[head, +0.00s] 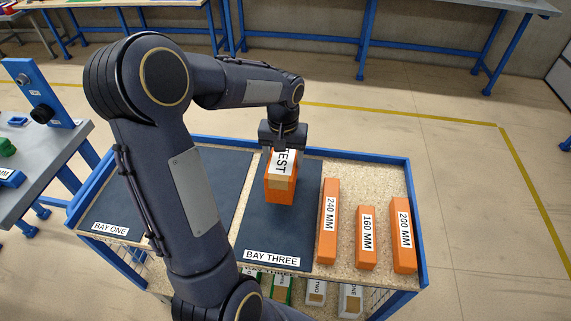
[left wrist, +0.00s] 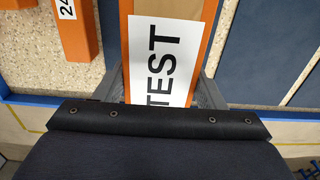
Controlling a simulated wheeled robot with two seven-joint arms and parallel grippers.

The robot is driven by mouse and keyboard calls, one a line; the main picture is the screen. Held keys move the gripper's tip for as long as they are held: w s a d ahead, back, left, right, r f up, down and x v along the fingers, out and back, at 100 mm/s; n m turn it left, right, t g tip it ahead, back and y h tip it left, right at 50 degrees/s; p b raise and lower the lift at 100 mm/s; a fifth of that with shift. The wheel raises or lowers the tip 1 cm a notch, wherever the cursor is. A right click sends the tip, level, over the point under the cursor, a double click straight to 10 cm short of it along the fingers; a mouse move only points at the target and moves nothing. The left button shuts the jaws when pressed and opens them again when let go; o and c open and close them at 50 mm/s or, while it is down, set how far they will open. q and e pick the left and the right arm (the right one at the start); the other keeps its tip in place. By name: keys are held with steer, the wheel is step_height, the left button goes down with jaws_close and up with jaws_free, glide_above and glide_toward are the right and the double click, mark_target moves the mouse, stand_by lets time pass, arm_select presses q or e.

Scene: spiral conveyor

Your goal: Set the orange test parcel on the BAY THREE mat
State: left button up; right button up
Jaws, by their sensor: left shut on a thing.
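The orange test parcel (head: 280,190), with a white TEST label and a tan strip, is upright over the BAY THREE mat (head: 270,233). My left gripper (head: 283,147) is shut on its upper end from above. The left wrist view shows the parcel (left wrist: 143,55) between the two fingers of the left gripper (left wrist: 160,92). The dark BAY THREE mat lies around and below the parcel in the head view. I cannot tell whether the parcel's bottom touches the mat. My right gripper is not in view.
Orange blocks labelled 240 MM (head: 328,245), 160 MM (head: 366,250) and 200 MM (head: 403,250) stand right of the mat on the speckled board. The BAY ONE mat (head: 135,205) lies left, partly behind my arm. A blue rim (head: 412,200) edges the cart.

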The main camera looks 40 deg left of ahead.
arm_select(q)
steer(key=shift+w+f, duration=0.45)
steer(key=shift+f, duration=1.55)
steer(key=shift+f, duration=0.2)
steer(key=o, duration=0.9)
steer(key=shift+r, duration=0.1)
